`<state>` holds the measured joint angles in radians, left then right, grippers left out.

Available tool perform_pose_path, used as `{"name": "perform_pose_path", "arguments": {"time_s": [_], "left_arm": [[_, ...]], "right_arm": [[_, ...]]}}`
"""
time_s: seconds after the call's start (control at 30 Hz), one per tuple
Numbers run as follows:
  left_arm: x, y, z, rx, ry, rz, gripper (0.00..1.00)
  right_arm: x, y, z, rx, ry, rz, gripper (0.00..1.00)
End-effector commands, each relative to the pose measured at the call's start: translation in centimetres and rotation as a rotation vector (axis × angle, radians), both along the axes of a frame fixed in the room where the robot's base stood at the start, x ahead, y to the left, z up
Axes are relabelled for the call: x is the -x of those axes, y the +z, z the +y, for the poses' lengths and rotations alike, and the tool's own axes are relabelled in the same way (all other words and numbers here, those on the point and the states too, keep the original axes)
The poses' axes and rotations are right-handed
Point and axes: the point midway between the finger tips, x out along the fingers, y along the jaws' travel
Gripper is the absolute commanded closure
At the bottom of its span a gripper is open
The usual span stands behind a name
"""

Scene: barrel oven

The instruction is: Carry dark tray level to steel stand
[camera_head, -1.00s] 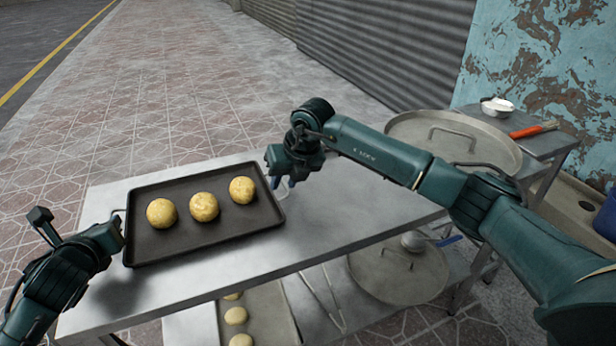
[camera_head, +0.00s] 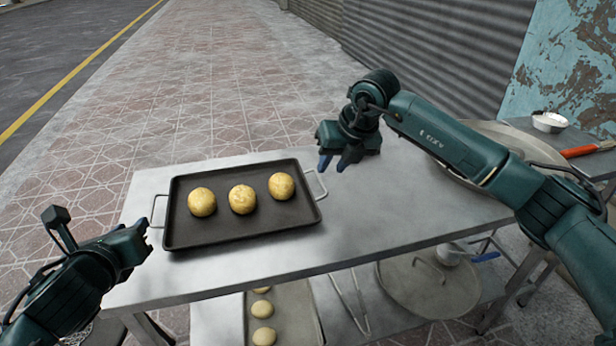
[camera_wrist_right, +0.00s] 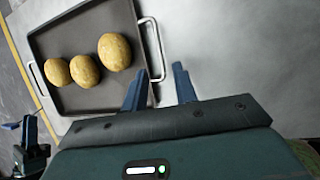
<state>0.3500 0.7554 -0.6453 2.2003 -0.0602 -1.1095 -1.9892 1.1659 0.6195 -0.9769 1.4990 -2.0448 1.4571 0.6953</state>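The dark tray (camera_head: 240,232) lies flat on the steel stand (camera_head: 400,215) and carries three round yellowish buns (camera_head: 242,199). It has a wire handle at each short end. My right gripper (camera_head: 336,163) is just right of the tray's right handle (camera_head: 317,185), apart from it. In the right wrist view its two blue fingers (camera_wrist_right: 157,88) are spread and empty, with the tray's handle (camera_wrist_right: 154,60) beside the left finger. My left gripper (camera_head: 142,236) is left of the tray near its left handle (camera_head: 155,211); its fingers are hard to make out.
On a lower shelf are a tray of pale dough balls (camera_head: 264,310) and a round lid (camera_head: 425,285).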

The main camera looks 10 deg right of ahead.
Motion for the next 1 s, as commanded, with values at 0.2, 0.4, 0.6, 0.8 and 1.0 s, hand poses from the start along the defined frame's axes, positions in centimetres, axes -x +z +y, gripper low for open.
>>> {"name": "perform_pose_path", "arguments": {"time_s": [0.2,0.4,0.6,0.8,1.0], "left_arm": [[0.0,0.0,0.0,0.0,0.0,0.0,0.71],[0.0,0.0,0.0,0.0,0.0,0.0,0.71],[0.0,0.0,0.0,0.0,-0.001,0.0,0.71],[0.0,0.0,0.0,0.0,-0.001,0.0,0.71],[0.0,0.0,0.0,0.0,-0.001,0.0,0.71]], "right_arm": [[1.5,3.7,-0.8,0.0,0.0,-0.002,0.72],[2.0,4.9,-1.0,0.0,0.001,-0.001,0.72],[2.1,5.0,-1.0,0.0,0.0,0.0,0.72],[2.1,5.0,-1.0,0.0,0.0,0.0,0.72],[2.1,4.9,-1.0,0.0,0.0,0.001,0.72]]}}
